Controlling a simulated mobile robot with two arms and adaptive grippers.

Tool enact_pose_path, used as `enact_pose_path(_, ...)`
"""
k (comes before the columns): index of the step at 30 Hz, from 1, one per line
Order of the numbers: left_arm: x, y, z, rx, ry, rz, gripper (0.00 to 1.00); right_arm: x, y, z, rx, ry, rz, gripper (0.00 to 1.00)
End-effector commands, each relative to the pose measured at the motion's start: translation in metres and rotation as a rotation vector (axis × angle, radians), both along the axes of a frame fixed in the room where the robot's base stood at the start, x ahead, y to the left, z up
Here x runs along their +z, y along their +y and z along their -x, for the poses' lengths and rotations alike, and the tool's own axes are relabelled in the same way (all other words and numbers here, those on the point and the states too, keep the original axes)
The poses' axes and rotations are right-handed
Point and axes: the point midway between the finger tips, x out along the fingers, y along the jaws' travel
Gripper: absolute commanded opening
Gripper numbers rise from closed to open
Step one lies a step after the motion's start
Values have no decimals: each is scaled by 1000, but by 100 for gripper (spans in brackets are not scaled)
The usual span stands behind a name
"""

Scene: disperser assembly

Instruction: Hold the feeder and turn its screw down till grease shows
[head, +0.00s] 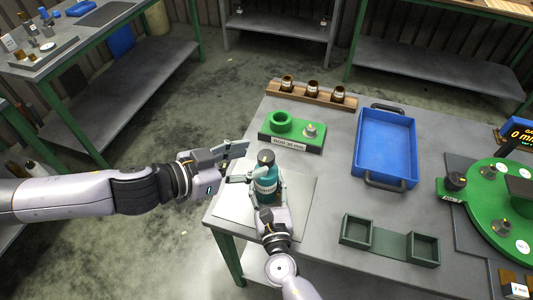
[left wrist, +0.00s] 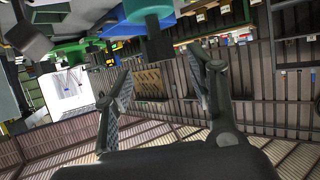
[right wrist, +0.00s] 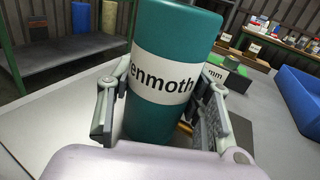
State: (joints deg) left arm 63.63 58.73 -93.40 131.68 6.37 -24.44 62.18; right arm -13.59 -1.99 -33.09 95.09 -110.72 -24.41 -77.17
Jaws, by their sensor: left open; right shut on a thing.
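The feeder is a teal bottle (head: 265,184) with a white label and a dark cap or screw top (head: 266,157). It stands roughly upright over a pale mat (head: 300,212) near the table's left edge. My right gripper (head: 268,190) is shut around its body; in the right wrist view (right wrist: 160,105) the fingers flank the labelled bottle (right wrist: 165,75). Whether its base touches the mat is hidden. My left gripper (head: 242,163) is open and empty just left of the feeder's top. In the left wrist view a teal part (left wrist: 148,9) shows beyond the open fingers (left wrist: 163,85). No grease is visible.
Behind the feeder are a green labelled block (head: 292,133) and a wooden rack (head: 322,98) with three brown cups. To the right are a blue tray (head: 386,150), a dark green two-pocket tray (head: 390,243) and a round green plate (head: 510,190). Bare tabletop lies between them.

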Motion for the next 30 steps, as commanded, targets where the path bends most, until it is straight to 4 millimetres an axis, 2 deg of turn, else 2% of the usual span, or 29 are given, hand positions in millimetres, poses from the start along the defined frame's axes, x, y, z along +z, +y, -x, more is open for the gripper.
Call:
enact_pose_path(3, -9, -19, -13, -3, -1, -1, 52, 0, 0, 0, 0, 0, -1, 0)
enact_pose_path(9, -18, -37, -27, -2, -3, -1, 52, 0, 0, 0, 0, 0, -1, 0)
enact_pose_path(21, -22, -42, -31, 0, -3, -1, 52, 0, 0, 0, -1, 0, -1, 0)
enact_pose_path(30, -21, -42, -31, -1, -3, -1, 32, 0, 0, 0, -1, 0, -1, 0)
